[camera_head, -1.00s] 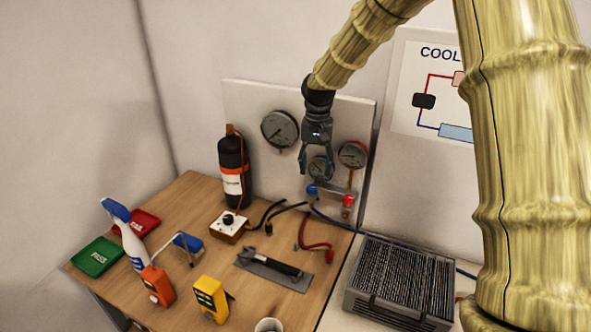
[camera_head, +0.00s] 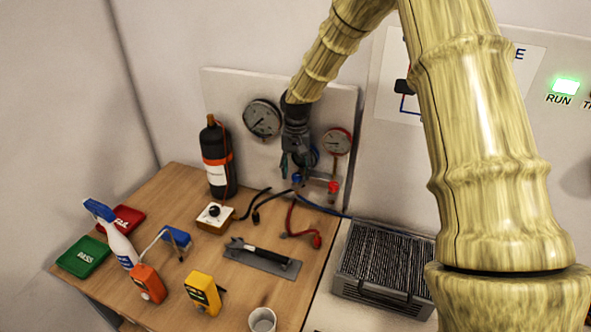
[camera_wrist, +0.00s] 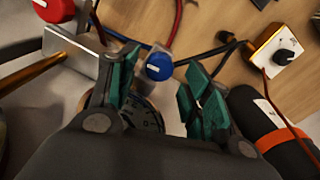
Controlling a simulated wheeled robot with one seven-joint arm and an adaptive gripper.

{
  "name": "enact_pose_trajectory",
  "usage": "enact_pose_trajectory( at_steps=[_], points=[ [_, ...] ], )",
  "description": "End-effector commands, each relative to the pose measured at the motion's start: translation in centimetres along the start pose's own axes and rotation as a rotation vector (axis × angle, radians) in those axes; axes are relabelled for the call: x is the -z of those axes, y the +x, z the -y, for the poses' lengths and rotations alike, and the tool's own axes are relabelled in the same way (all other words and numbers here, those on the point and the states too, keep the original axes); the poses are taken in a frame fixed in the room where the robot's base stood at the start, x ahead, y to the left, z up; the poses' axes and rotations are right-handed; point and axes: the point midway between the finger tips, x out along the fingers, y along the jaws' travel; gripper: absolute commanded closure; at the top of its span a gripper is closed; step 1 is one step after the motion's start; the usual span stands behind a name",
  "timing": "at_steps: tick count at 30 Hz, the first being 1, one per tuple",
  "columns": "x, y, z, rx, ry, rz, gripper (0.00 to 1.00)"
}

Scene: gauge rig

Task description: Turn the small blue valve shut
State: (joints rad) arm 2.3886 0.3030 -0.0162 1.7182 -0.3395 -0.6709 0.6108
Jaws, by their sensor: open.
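The small blue valve (camera_head: 297,179) is a round blue knob with a white mark, on the manifold at the back panel. In the wrist view the blue knob (camera_wrist: 159,67) lies between and just beyond my gripper's fingertips. My gripper (camera_wrist: 155,85) is open, with a green-padded finger on each side, and no contact with the knob shows. In the head view my gripper (camera_head: 294,168) hangs right above the blue valve and partly covers the gauge behind it. The red valve (camera_head: 333,187) sits to the right on the same manifold; it also shows in the wrist view (camera_wrist: 54,8).
A black cylinder (camera_head: 218,160) stands left of the manifold. A white-topped box with a black knob (camera_head: 214,216) sits in front of it. Hoses (camera_head: 290,220) run below the valves. A finned unit (camera_head: 385,265) stands at right. A wrench (camera_head: 262,255) lies on a grey mat.

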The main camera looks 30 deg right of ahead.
Motion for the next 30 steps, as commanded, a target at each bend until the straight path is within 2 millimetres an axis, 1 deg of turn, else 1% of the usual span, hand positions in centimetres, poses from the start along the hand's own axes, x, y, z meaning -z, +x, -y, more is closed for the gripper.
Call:
enact_pose_trajectory(
  at_steps=[3,6,15,17,18,23,24,30],
  points=[
    [0.0,0.9,0.0,-0.001,-0.001,0.003,0.5],
    [0.1,1.3,0.2,0.0,-0.002,0.002,0.5],
    [0.1,1.4,0.2,0.0,-0.001,0.002,0.5],
    [0.1,1.4,0.2,0.0,-0.001,0.002,0.59],
    [0.1,1.4,0.2,0.0,-0.001,0.002,0.67],
    [0.1,1.4,0.2,-0.001,-0.001,0.002,0.96],
    [0.1,1.4,0.1,0.0,-0.001,0.002,0.97],
    [0.0,1.5,0.1,-0.002,0.033,0.002,0.97]
  ],
)
